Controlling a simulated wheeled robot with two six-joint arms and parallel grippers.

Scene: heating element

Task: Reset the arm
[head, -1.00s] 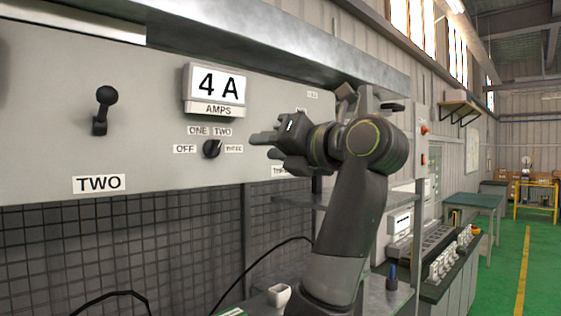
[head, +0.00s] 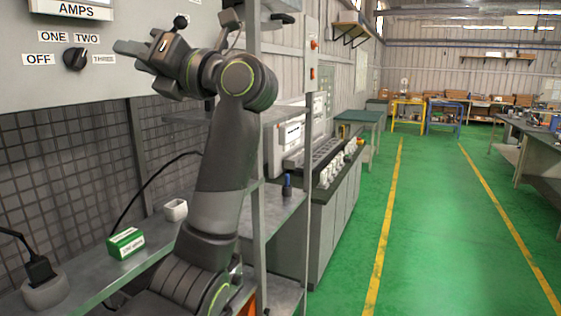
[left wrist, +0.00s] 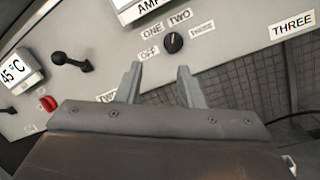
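My left arm rises in the middle-left of the head view and bends toward the grey panel (head: 60,90). My left gripper (head: 128,54) is in front of the panel, just right of the black rotary knob (head: 75,59) and apart from it. In the left wrist view the two fingers of the left gripper (left wrist: 160,80) stand apart with nothing between them. The knob (left wrist: 172,42) shows beyond the fingertips, among the labels OFF, ONE, TWO and THREE. My right gripper is not in view.
A metal shelf frame (head: 258,150) stands close to my left arm. A bench on the left holds a green box (head: 126,243), a white cup (head: 175,210) and a plug in a socket (head: 43,285). A wide green floor (head: 440,240) with yellow lines lies open on the right.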

